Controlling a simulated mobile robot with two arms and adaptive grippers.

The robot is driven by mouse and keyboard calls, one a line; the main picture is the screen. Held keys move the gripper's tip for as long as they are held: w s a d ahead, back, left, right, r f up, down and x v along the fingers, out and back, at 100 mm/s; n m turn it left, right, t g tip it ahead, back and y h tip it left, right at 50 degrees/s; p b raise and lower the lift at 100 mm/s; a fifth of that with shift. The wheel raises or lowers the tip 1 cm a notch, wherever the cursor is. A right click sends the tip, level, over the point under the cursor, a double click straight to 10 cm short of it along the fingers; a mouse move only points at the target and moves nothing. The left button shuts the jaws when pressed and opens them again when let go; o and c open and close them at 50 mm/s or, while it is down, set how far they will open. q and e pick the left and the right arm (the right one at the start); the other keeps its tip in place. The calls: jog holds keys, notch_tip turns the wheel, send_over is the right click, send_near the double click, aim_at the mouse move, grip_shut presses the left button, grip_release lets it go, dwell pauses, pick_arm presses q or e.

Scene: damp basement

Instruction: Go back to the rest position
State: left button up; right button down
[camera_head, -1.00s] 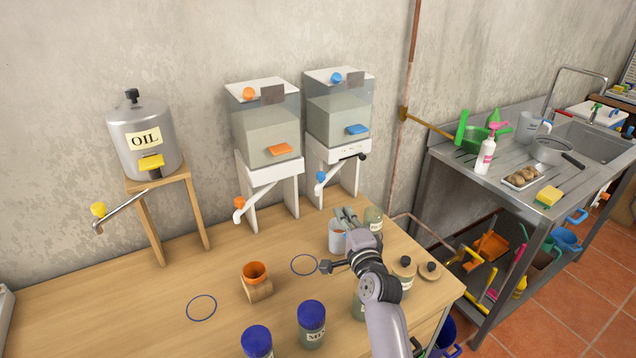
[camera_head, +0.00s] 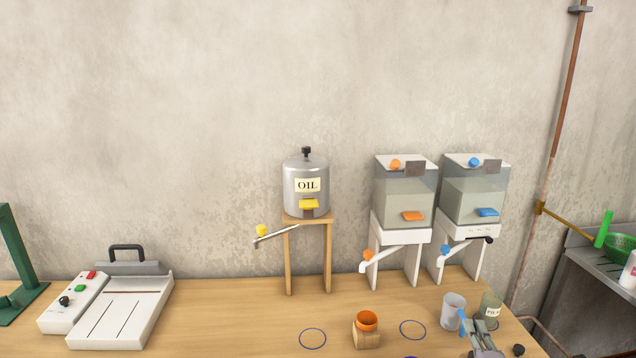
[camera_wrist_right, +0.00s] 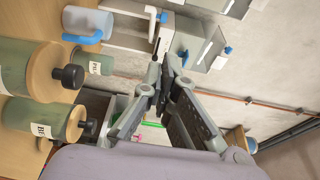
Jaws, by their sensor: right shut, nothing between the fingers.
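My right gripper (camera_head: 482,334) shows at the bottom right of the head view, in front of the table's back right part. In the wrist view its fingers (camera_wrist_right: 163,78) come together at the tips, shut with nothing between them. A grey cup with a blue handle (camera_head: 452,308) and a labelled green jar (camera_head: 490,306) stand behind it on the table. In the wrist view the cup (camera_wrist_right: 84,24) and labelled jars (camera_wrist_right: 30,68) lie to the left of the fingers, apart from them. My left gripper is not in view.
An oil tank (camera_head: 306,198) on a wooden stand and two clear dispensers (camera_head: 404,190) (camera_head: 475,190) line the wall. An orange cup (camera_head: 366,321) sits in a wooden holder. A white device (camera_head: 120,312) is at left. The table (camera_head: 225,315) is bare between.

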jog(key=s+a+f+n+g+y, duration=0.2)
jog(key=s+a+f+n+g, duration=0.2)
jog(key=s+a+f+n, duration=0.25)
jog(key=s+a+f+n+g+y, duration=0.3)
jog(key=s+a+f+n, duration=0.15)
jog(key=s+n, duration=0.45)
jog(key=s+a+f+n+g+h, duration=0.1)
jog(key=s+f+n+g, duration=0.15)
jog(key=s, duration=0.75)
jog(key=s+a+f+n+g, duration=0.1)
jog(key=s+n+g, duration=0.3)
jog(key=s, duration=0.6)
notch_tip(320, 180, down, 29)
jog(key=s+g+b, duration=0.2)
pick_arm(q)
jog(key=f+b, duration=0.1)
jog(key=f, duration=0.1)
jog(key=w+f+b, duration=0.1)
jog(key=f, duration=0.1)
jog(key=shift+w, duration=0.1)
pick_arm(e)
jog(key=s+d+f+g, duration=0.1)
jog(key=s+d+f, duration=0.1)
jog(key=s+f, duration=1.5)
jog(key=shift+d+f+n+h, duration=0.3)
